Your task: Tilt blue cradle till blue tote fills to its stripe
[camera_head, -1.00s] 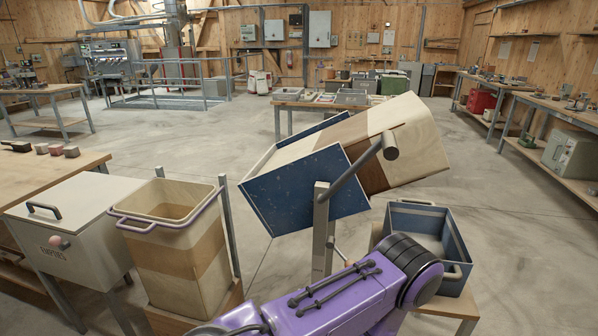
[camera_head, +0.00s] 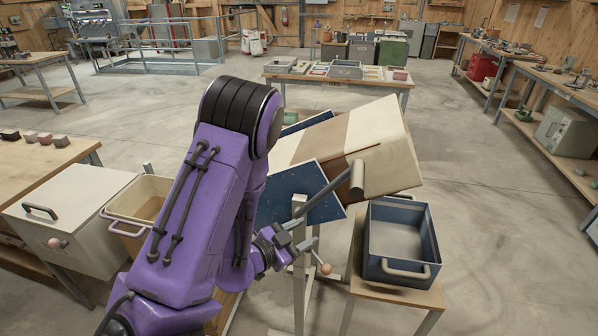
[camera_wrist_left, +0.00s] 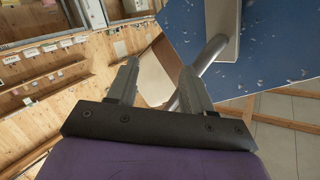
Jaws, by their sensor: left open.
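The blue cradle (camera_head: 318,178) holds a cream and brown bin (camera_head: 368,143), tilted with its right end raised. A grey lever with a thick cylindrical grip (camera_head: 357,179) slants up in front of the cradle. The blue tote (camera_head: 401,272) stands upright to the right; its inside looks grey, and I cannot make out any feed level. My left gripper (camera_head: 309,234) is open in front of the cradle's post, below and left of the grip. In the left wrist view, the open fingers (camera_wrist_left: 158,88) have the grey rod near the right finger; contact is unclear. My right gripper is out of view.
The tote rests on a small wooden stand (camera_head: 393,298). A pink ball knob (camera_head: 326,269) sits just below my left gripper. A cream bin (camera_head: 135,205) and a white lidded box (camera_head: 70,210) stand left. Open floor lies right of the stand.

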